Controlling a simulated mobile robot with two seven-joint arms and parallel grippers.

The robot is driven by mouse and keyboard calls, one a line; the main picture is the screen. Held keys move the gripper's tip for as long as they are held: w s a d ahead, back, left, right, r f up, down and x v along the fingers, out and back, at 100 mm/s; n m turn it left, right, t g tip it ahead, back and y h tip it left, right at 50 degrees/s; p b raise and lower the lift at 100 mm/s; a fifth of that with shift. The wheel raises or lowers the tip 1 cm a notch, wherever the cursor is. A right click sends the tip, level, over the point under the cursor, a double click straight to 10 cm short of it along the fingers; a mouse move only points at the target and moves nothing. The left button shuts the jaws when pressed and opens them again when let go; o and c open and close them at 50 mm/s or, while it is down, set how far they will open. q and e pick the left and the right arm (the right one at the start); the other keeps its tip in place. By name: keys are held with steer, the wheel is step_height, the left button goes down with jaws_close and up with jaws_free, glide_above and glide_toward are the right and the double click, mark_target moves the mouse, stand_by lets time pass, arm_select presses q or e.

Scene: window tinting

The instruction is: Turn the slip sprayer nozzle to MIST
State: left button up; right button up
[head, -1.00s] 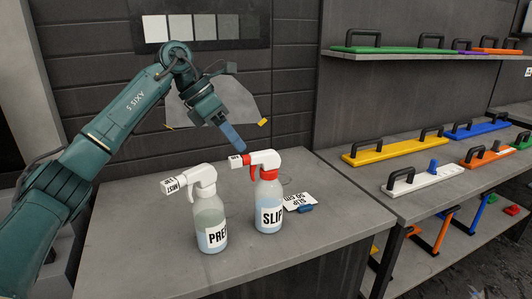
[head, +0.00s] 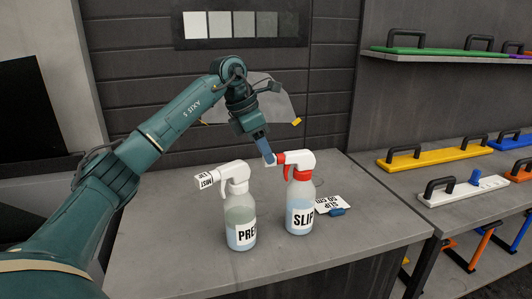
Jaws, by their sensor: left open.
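The SLIP sprayer (head: 299,218) stands upright on the grey table, with a white head and a red collar and trigger. Its nozzle (head: 282,159) points left and is partly hidden behind my left gripper's fingers. My left gripper (head: 267,157) reaches down from above, its blue fingertips right at the nozzle. It is open; I cannot tell whether it touches the nozzle. The setting printed on the nozzle cannot be read. My right gripper is not in view.
The PREP sprayer (head: 240,228) stands just left of the SLIP sprayer, its nozzle (head: 206,180) marked MIST. A tag (head: 331,203) with a blue clip lies to the right. Shelves with coloured handled tools, such as a yellow one (head: 430,158), stand at right. The table's left front is clear.

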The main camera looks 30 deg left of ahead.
arm_select(q)
steer(key=shift+x, duration=0.75)
steer(key=shift+c, duration=0.4)
jaws_close()
